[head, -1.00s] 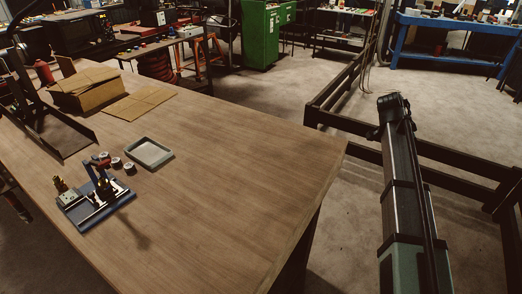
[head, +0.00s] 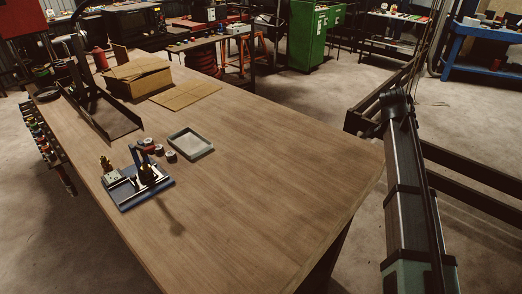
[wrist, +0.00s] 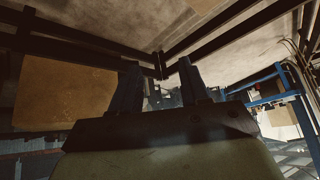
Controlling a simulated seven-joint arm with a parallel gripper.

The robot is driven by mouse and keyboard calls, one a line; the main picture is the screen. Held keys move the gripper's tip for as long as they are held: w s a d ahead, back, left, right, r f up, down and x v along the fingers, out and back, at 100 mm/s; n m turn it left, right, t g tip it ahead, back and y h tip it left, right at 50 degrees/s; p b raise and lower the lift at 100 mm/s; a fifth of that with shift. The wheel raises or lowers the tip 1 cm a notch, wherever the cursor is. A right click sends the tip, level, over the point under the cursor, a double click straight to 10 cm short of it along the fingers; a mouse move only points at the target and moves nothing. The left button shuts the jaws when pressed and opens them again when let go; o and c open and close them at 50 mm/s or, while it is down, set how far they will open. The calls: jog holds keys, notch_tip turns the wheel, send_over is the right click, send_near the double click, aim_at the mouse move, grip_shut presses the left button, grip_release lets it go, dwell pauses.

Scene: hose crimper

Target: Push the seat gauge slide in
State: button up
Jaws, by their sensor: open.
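The hose crimper (head: 136,190) sits on the wooden table toward its left front edge in the head view. It has a blue base, a blue upright lever and dark round parts. The seat gauge slide is too small to make out with certainty on it. My gripper shows in the wrist view (wrist: 158,85) with its two dark fingers apart and nothing between them. It points away from the table, toward the room. In the head view my arm stands at the right, beyond the table edge, well apart from the crimper; the fingers are not visible there.
A grey tray (head: 190,146) and several small round parts (head: 170,156) lie beside the crimper. A cardboard box (head: 138,76) and a flat cardboard sheet (head: 186,95) lie farther back. A black stand (head: 112,118) is at left. The right half of the wooden table (head: 270,160) is clear.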

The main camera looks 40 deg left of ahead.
jog(key=s+a+r+n+y, duration=0.1)
jog(key=s+a+r+n, duration=0.1)
jog(key=s+a, duration=0.6)
jog(key=s+a+r+n+y, duration=0.1)
jog(key=s+a, duration=0.2)
jog(key=a, duration=1)
notch_tip(320, 180, up, 10)
jog(key=n+g+y, duration=0.2)
jog(key=n+y, duration=0.1)
jog(key=n, duration=0.6)
send_over(133, 176)
jog(key=w+d, duration=0.3)
jog(key=shift+s+a+f, duration=0.6)
jog(key=shift+s+f, duration=0.65)
jog(key=shift+s, duration=2.85)
jog(key=shift+t, duration=0.4)
jog(key=shift+x, duration=6.2)
